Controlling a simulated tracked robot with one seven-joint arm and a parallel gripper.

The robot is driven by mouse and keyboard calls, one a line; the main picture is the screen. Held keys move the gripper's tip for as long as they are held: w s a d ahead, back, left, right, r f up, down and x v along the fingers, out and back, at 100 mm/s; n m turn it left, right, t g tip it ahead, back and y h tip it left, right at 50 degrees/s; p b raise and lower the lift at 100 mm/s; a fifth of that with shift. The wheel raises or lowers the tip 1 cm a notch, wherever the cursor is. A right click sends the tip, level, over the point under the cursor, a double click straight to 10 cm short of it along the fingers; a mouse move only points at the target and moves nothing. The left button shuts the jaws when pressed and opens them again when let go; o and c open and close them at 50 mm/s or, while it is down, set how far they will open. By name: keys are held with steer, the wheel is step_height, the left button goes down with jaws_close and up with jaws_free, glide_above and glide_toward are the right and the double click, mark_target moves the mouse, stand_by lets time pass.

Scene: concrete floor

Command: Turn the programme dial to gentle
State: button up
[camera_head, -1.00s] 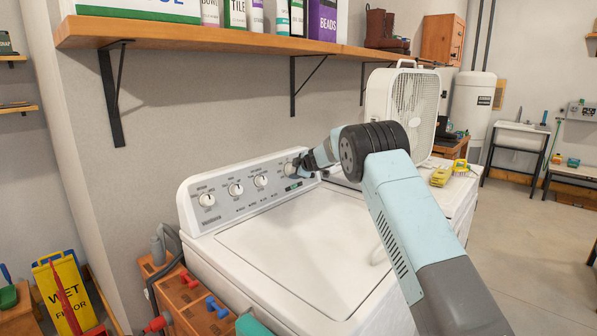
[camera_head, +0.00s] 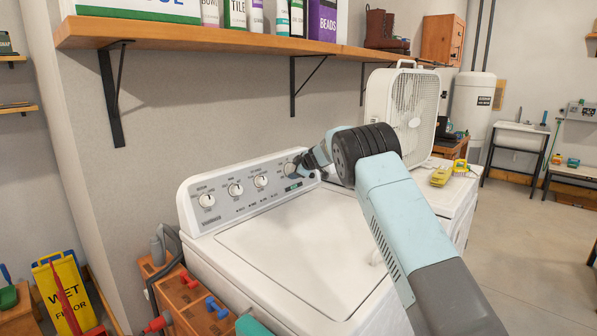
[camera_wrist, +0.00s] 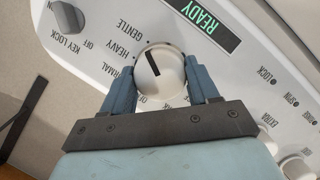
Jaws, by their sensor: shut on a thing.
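The programme dial (camera_wrist: 160,72) is a round white knob with a black pointer mark, on the washer's control panel (camera_wrist: 80,85). In the wrist view the pointer aims up and slightly left, close to the end of the GENTLE label; HEAVY and NORMAL lie lower on the left. My gripper (camera_wrist: 161,78) is shut on the dial, one blue finger on each side. In the head view my gripper (camera_head: 304,164) is at the rightmost large knob of the white washer (camera_head: 300,262) and partly hides it.
A green READY display (camera_wrist: 205,24) sits beside the dial. A grey key-lock knob (camera_wrist: 68,18) is to its left. Other white knobs (camera_head: 235,189) line the panel. A wooden shelf (camera_head: 240,37) hangs above, and a box fan (camera_head: 403,108) stands right of the washer.

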steer(key=o, duration=1)
steer(key=shift+f, duration=0.4)
steer(key=shift+o, duration=0.3)
steer(key=shift+r, duration=0.15)
steer(key=shift+r, duration=0.1)
steer(key=v, duration=1.3)
steer(key=shift+s+d, duration=0.2)
steer(key=shift+r, duration=0.1)
